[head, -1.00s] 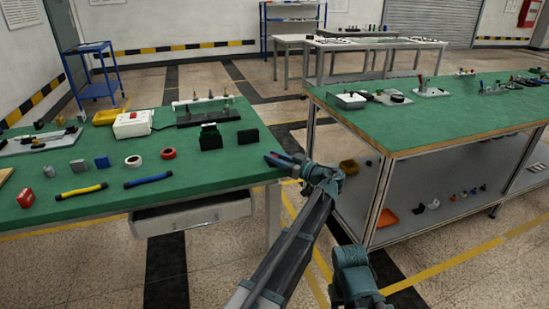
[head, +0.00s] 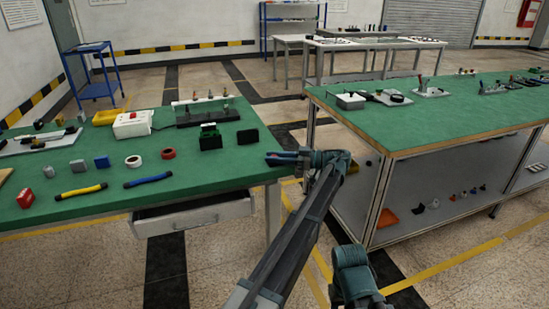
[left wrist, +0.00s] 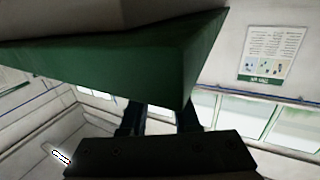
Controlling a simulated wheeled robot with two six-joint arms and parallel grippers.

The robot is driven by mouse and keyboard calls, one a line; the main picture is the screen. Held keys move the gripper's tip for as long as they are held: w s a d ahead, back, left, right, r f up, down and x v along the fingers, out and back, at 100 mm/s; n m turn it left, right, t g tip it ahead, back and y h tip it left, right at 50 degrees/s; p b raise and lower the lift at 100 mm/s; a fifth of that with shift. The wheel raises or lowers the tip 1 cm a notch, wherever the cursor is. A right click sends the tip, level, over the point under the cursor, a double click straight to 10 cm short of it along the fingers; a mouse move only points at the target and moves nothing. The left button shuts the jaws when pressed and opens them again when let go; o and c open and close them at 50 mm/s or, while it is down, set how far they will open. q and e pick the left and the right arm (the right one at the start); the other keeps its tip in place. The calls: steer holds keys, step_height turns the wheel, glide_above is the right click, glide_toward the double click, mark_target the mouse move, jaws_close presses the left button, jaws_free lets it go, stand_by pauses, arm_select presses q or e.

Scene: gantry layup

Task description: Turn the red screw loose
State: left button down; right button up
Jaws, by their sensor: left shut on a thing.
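I cannot pick out a red screw for certain. My left gripper (head: 276,157) is at the right corner of the left green bench (head: 225,172). A small red and blue piece shows at its fingertips; its shape is too small to tell. In the left wrist view the two dark fingers (left wrist: 160,121) are close together, and a green-edged slab covers their tips, so what they hold is hidden. A fixture with several upright posts (head: 208,108) stands at the back of the bench. My right gripper is not in view.
A drawer (head: 195,214) below stands open. A second green bench (head: 430,115) is at right, beyond a floor gap.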

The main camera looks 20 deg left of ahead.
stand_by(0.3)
arm_select(q)
steer(key=c, duration=0.6)
jaws_free()
steer(key=shift+c, duration=0.2)
